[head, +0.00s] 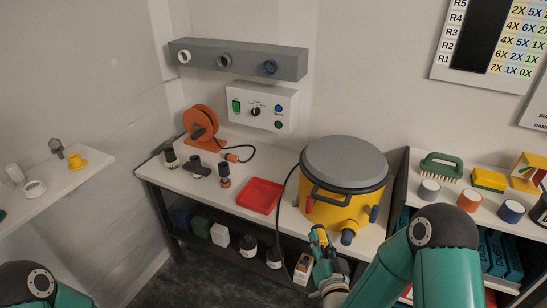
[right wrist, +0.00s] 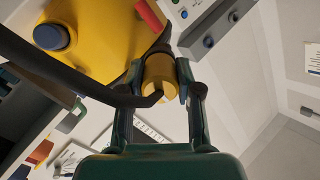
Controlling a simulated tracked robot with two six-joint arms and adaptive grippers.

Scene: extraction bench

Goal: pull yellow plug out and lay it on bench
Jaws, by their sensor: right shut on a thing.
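The yellow plug (right wrist: 160,75) is between the fingers of my right gripper (right wrist: 158,82) in the right wrist view, with a black cable running across it. The gripper is shut on it. In the head view my right gripper (head: 318,238) is just in front of the lower left of the yellow drum (head: 335,212). The plug is mostly hidden by the fingers there, and I cannot tell whether it is seated in anything. The bench (head: 192,180) runs under the drum. My left gripper is out of view; only part of that arm shows at the lower left.
A red tray (head: 260,195) lies left of the drum, with a black cable near its right. An orange reel (head: 203,122) and several dark fittings stand further left. A shelf at the right holds a green brush (head: 441,165). Small bare bench patches show around the tray.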

